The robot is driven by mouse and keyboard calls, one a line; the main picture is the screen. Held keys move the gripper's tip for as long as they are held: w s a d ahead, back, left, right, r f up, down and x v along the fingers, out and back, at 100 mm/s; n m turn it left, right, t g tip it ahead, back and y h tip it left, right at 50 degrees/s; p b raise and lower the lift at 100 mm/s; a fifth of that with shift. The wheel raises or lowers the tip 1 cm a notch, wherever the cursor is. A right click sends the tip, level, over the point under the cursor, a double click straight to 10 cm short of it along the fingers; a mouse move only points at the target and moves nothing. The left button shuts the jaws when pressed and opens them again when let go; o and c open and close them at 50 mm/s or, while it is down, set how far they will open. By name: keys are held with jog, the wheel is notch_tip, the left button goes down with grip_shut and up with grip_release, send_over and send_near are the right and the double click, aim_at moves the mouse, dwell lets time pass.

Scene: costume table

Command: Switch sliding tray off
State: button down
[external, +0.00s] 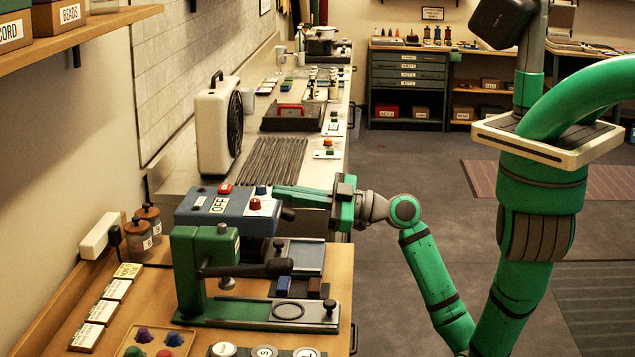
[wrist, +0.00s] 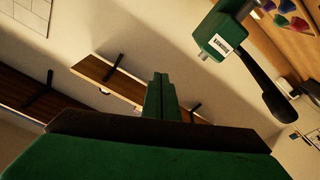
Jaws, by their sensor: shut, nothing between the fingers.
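A blue machine head (external: 190,207) with a white OFF label (external: 218,206) sits at the near end of the counter. It carries a red button (external: 255,204), a blue knob (external: 261,190) and a red piece on top (external: 225,188). A flat grey-blue tray (external: 305,256) shows low to its right. Its link to the head is partly hidden. My gripper (external: 276,191) is shut and empty, its fingers pointing left, just right of the blue knob. I cannot tell whether they touch the machine. In the wrist view the closed fingers (wrist: 161,80) point toward the wall, and the blue head is not visible.
A green press (external: 205,260) with a black lever (external: 250,269) stands in front of the blue head; it also shows in the wrist view (wrist: 215,40). A white fan (external: 213,130) stands behind. Wall shelves (wrist: 115,82) show in the wrist view. Open floor lies to the right.

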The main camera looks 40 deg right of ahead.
jog(key=s+d+f+n+g+h, duration=0.7)
jog(key=s+d+f+n+g, duration=0.4)
jog(key=s+d+n+g, duration=0.2)
jog(key=s+d+g, duration=0.1)
jog(key=s, duration=0.1)
jog(key=shift+s+h, duration=0.3)
jog(key=shift+w+a+f, duration=0.35)
jog(key=shift+a+f, duration=1.1)
jog(key=shift+f, duration=0.05)
jog(key=shift+w+a+f, duration=0.35)
jog(key=shift+a+f, duration=1.1)
jog(key=shift+w+a+f, duration=0.35)
jog(key=shift+a+f, duration=1.1)
jog(key=shift+f, duration=0.05)
